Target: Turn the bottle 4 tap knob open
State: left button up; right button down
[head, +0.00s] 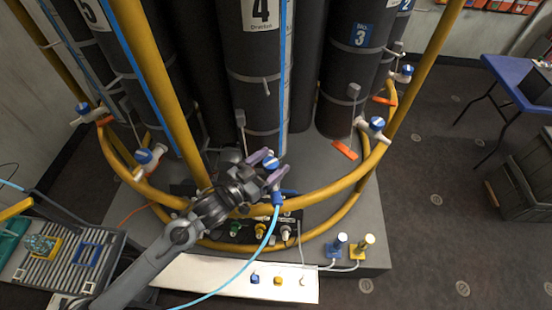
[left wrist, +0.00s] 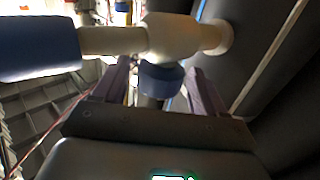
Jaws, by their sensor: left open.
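Bottle 4 (head: 262,75) is a tall black cylinder with a white number plate, behind the yellow ring. Its tap knob (head: 271,163) is blue and white, low in front of the bottle. My left gripper (head: 268,168) reaches it from the lower left, with its purple fingers open on either side of the knob. In the left wrist view the blue knob (left wrist: 162,80) sits between the two spread fingers, below the pale tap body (left wrist: 172,38). Finger contact with the knob cannot be told. My right gripper is out of view.
A light blue hose (head: 262,246) hangs from the tap beside my left arm. The yellow ring (head: 330,195) and posts surround the bottles. Other blue-knobbed taps, including bottle 3's (head: 376,123), stand around the ring. A white board (head: 205,277) lies in front; a tray (head: 60,262) is at left.

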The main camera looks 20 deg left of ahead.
pick_arm(q)
jog(key=shift+x, duration=1.1)
jog(key=c, duration=1)
